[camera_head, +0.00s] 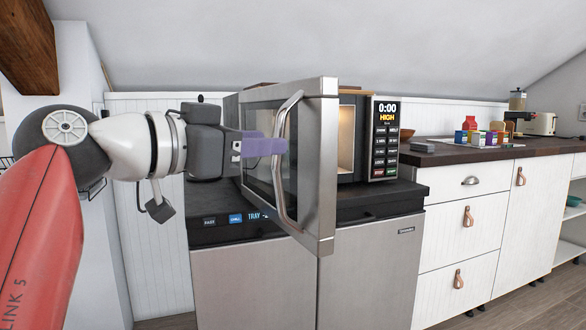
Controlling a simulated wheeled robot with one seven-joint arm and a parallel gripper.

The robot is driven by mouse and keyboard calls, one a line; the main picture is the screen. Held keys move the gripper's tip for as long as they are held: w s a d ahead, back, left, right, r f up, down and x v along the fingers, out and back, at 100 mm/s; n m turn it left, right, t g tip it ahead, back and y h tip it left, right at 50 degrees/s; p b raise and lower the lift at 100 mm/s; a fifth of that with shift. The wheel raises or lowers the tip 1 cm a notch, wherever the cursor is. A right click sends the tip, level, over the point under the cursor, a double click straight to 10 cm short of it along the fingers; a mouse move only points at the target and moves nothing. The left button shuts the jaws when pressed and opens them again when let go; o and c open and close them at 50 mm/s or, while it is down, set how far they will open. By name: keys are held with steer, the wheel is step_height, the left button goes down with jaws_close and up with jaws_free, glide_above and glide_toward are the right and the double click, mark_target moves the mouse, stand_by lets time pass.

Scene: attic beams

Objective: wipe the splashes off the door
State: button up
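The microwave (385,140) stands on a dark-topped unit, with its door (325,180) swung open toward me. The door has a steel frame, a dark glass pane (262,172) and a curved handle (280,195) on its outer face. I cannot make out splashes on the part of the door that shows. My gripper (243,147) is on the outer side of the door, left of the handle. A flat purple thing, apparently a cloth (265,147), sticks out of it and overlaps the pane and handle; I cannot tell if it touches them. The fingertips are largely hidden.
A counter (470,154) to the right holds a grey block (423,147), several coloured jars (480,138), a blender (517,100) and a toaster (541,124). White drawers (462,235) stand below. The microwave's lit cavity (346,135) shows behind the door. A wooden beam (28,45) hangs upper left.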

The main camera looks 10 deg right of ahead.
mark_target(276, 163)
steer(key=w+a+f+h, duration=0.1)
steer(key=w+a+f, duration=0.2)
steer(key=shift+g, duration=0.3)
steer(key=b+x, duration=0.1)
steer(key=x, duration=0.6)
steer(key=shift+w+d+f, duration=0.1)
steer(key=shift+w+f, duration=0.05)
steer(key=shift+w, duration=0.1)
steer(key=shift+c, duration=0.3)
jaws_close()
